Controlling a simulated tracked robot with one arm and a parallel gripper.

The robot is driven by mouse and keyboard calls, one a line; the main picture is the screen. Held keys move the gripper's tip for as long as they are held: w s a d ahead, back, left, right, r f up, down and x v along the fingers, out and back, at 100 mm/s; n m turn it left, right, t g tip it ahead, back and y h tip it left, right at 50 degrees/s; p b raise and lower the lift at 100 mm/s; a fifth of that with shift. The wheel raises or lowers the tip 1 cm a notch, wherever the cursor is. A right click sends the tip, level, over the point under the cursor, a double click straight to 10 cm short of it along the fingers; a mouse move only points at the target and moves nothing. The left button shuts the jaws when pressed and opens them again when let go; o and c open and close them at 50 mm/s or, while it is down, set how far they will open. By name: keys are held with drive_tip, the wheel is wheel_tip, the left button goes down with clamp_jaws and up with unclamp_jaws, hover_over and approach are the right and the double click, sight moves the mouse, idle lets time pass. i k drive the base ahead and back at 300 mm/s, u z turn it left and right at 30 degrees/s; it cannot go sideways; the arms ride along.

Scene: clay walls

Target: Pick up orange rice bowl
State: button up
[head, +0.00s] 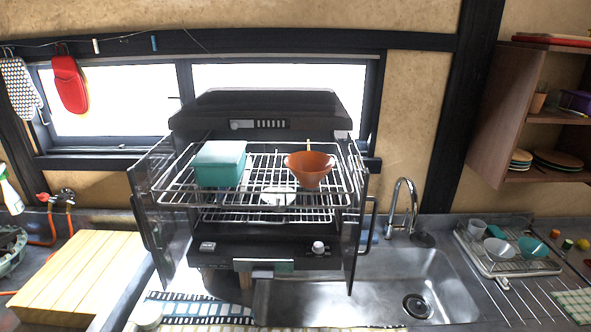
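The orange rice bowl (310,172) sits upright on the right side of the upper wire rack (262,172) of a black dish dryer (262,110). A thin yellow stick-like thing shows just behind its rim. The dryer's doors stand open to the left and right, and the bowl shows from the front and slightly above. My gripper is not visible in the head view, and nothing is seen touching the bowl.
A teal box (220,164) stands left of the bowl on the same rack. A white dish (277,197) shows near the rack's front. The open doors (152,215) flank the racks. A sink (400,285) with a faucet (402,205) lies below right; a wooden block (85,275) is left.

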sight(309, 168)
drive_tip(key=i, duration=0.9)
drive_tip(key=z, duration=0.05)
